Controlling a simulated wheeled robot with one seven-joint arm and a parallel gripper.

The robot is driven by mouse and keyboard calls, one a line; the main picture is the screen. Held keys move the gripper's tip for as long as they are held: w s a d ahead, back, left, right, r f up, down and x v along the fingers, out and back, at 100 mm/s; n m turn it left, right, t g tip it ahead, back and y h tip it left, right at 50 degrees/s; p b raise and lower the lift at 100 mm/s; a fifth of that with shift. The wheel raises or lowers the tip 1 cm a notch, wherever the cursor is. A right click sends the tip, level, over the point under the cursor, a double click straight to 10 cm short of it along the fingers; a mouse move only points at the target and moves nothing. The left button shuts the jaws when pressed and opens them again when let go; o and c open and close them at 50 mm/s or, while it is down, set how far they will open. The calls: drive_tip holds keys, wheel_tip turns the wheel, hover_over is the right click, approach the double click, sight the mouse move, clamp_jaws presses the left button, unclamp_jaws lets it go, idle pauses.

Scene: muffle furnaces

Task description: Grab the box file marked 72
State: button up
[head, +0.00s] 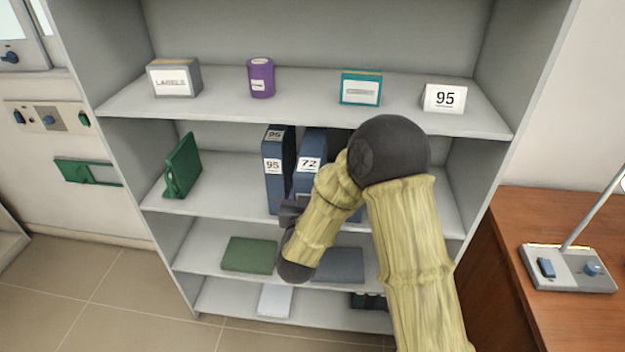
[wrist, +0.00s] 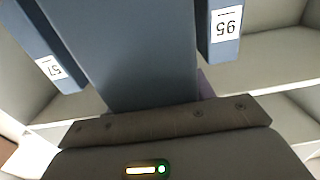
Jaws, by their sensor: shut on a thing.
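The box file marked 72 (head: 311,142) is blue and stands upright on the middle shelf. It is tilted out a little compared with the file marked 95 (head: 273,180) on its left. My gripper (head: 293,210) is at the front of the 72 file, low on its spine, and is shut on it. In the wrist view a blue file (wrist: 120,50) fills the middle, its face against my gripper; its label is out of sight there. The upside-down 95 label (wrist: 226,22) shows on the file to its right. My arm hides part of the row in the head view.
A file with an upside-down label, seemingly 57 (wrist: 48,67), stands on the other side. A wooden desk (head: 500,240) is at right.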

drive_tip(key=shift+s, duration=0.95)
